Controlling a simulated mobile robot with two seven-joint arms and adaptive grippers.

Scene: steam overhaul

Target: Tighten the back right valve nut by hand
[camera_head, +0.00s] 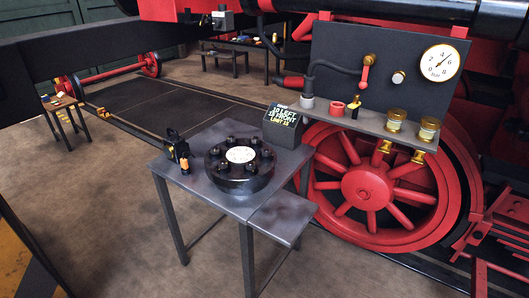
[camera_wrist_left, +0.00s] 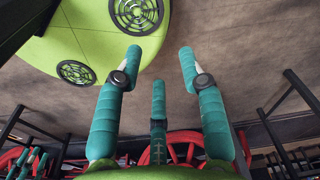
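The round black valve cover (camera_head: 240,182) sits on the small grey table in the head view, with several dark nuts in a ring around a pale centre disc (camera_head: 240,154). The back right nut (camera_head: 255,142) is on the far right side of the ring; I cannot tell how tight it is. My left gripper (camera_wrist_left: 157,65) shows in the left wrist view with its teal fingers spread and nothing between them. Small teal fingers at the lower left of that view look like my right gripper (camera_wrist_left: 27,162); their state is unclear. Neither gripper shows in the head view.
A dark display box (camera_head: 283,128) stands behind the cover. A small black tool with an orange part (camera_head: 181,154) is at the table's left edge. A shelf with brass cups (camera_head: 396,119) and a gauge (camera_head: 440,62) is at right, above a red wheel (camera_head: 368,188).

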